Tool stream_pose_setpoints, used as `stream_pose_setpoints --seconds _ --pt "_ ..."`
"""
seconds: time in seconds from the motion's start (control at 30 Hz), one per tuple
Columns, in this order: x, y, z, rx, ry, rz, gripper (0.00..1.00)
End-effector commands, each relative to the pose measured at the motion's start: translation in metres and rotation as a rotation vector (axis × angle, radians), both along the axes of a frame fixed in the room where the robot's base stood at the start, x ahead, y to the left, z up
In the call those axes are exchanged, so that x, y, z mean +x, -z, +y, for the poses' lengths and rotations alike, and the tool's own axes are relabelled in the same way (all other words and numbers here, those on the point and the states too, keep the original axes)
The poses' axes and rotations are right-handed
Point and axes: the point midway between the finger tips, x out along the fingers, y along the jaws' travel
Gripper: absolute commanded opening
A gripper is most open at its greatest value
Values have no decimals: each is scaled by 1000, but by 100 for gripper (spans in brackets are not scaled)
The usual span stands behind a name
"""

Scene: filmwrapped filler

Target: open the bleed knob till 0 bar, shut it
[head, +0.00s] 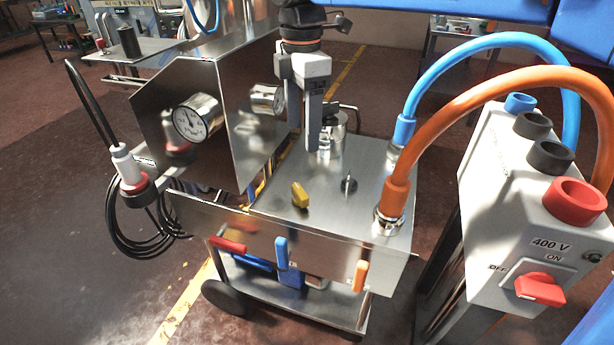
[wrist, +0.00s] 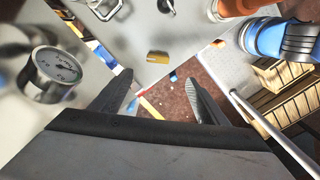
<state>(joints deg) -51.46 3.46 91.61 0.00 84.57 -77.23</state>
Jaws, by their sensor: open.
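A yellow knob (head: 300,195) and a black knob (head: 349,182) stand on the steel machine's flat top (head: 330,215). No label shows which one is the bleed knob. The yellow knob also shows in the wrist view (wrist: 158,57), beyond and between my fingers. A round white pressure gauge (head: 197,118) faces front on the steel housing; its reading is too small to tell. A gauge also shows at the left of the wrist view (wrist: 57,66). My gripper (head: 312,140) points down over the rear of the top, behind the knobs. It is open and empty (wrist: 160,88).
Red (head: 228,245), blue (head: 281,254) and orange (head: 360,276) levers line the front. The steel housing (head: 250,110) rises left of my gripper.

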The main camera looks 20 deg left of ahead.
Motion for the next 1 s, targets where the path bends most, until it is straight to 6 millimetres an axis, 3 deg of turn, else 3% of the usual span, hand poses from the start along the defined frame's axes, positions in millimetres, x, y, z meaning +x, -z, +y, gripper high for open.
stream_pose_setpoints --seconds 0.27,1.0 --pt "-3 14 9 -7 -35 5 68" --pt "-3 141 8 -7 -32 6 68"
